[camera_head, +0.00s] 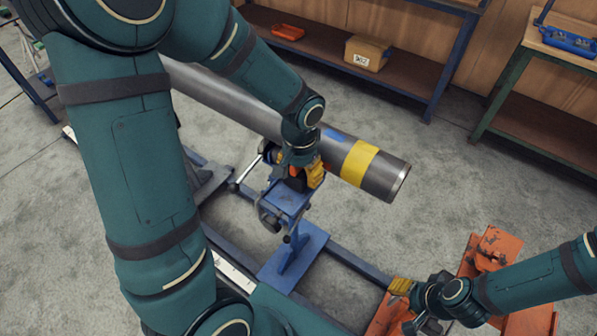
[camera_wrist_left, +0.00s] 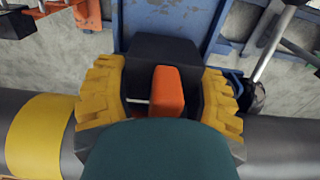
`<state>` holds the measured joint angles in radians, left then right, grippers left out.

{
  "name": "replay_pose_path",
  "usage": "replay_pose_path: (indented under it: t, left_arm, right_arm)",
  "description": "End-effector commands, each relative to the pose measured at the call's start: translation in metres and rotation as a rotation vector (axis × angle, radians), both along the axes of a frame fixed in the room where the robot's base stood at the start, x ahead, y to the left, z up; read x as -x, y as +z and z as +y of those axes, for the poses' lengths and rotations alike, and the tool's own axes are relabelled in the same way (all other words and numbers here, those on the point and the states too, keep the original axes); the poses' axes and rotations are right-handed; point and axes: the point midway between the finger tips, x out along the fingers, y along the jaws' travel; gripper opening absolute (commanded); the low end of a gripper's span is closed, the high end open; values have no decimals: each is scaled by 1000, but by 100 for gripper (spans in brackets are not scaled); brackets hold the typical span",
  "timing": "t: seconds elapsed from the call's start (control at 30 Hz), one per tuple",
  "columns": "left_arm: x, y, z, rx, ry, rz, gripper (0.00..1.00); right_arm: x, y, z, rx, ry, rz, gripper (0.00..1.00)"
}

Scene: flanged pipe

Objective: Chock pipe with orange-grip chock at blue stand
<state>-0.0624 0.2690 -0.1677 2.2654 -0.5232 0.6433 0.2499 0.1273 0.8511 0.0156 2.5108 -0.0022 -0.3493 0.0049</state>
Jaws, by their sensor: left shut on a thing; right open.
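The grey pipe (camera_head: 225,95) has a yellow band (camera_head: 358,163) near its open end and a blue mark. It runs behind my left arm and over the blue stand (camera_head: 290,198). My left gripper (camera_head: 308,178) is beside the pipe at this stand. In the left wrist view, its yellow fingers (camera_wrist_left: 162,95) are shut on the black chock (camera_wrist_left: 165,50) with an orange grip (camera_wrist_left: 166,88). The chock is over or on the stand's blue top (camera_wrist_left: 180,22); contact with stand or pipe is hidden. My right gripper (camera_head: 407,305) is open and empty at the lower right.
An orange stand (camera_head: 490,250) stands at the lower right, close to my right gripper. A shelf (camera_head: 400,75) at the back holds a cardboard box (camera_head: 367,53) and an orange tray (camera_head: 287,32). A green-framed bench (camera_head: 545,125) stands at right. Floor beyond the pipe end is clear.

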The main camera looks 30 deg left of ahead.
Motion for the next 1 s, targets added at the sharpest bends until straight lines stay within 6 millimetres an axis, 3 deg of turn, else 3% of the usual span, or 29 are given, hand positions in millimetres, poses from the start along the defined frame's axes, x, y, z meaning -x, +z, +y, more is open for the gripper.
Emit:
replay_pose_path:
  t: [0.37,0.4,0.5,1.0]
  left_arm:
    - [-7,-1,-1,0,0,0,14]
    - [-7,0,-1,0,0,0,67]
    - [-7,0,-1,0,0,0,95]
    - [-7,-1,-1,0,0,1,95]
  right_arm:
    - [0,1,0,0,0,0,47]
    - [0,1,0,0,0,0,47]
    - [0,0,0,0,0,0,47]
    - [0,0,0,0,0,0,47]
